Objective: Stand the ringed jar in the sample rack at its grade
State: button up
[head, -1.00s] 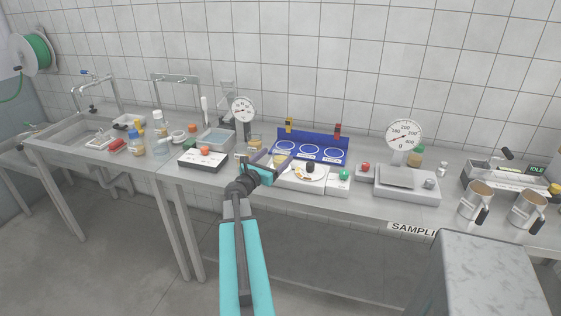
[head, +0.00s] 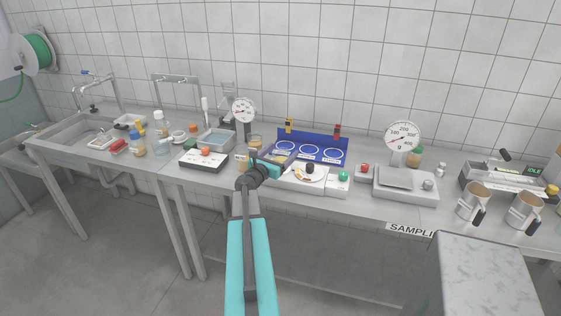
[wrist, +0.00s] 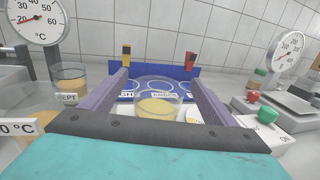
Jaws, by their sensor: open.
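A clear glass jar (wrist: 158,108) with pale yellow contents stands between my gripper's fingers in the wrist view. My gripper (wrist: 158,82) is open, with one finger on each side of the jar; I cannot tell whether they touch it. In the head view my gripper (head: 283,158) is at the front left of the blue sample rack (head: 335,144). The rack has three white-ringed places and a blue back board. In the wrist view an "AMBER" label (wrist: 164,95) shows behind or through the jar. The other labels are partly hidden by the fingers. The jar's base is hidden.
Another jar (wrist: 70,80), labelled "KEPT", stands left beside a dial thermometer (wrist: 35,20). A white plate (head: 310,173) and a box with a green button (head: 343,176) are in front of the rack. A dial scale (head: 404,140) stands to the right.

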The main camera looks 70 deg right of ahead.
jog(key=shift+c, duration=0.5)
jog(key=c, duration=1.4)
jog(key=shift+o, duration=0.2)
jog(key=shift+r, duration=0.3)
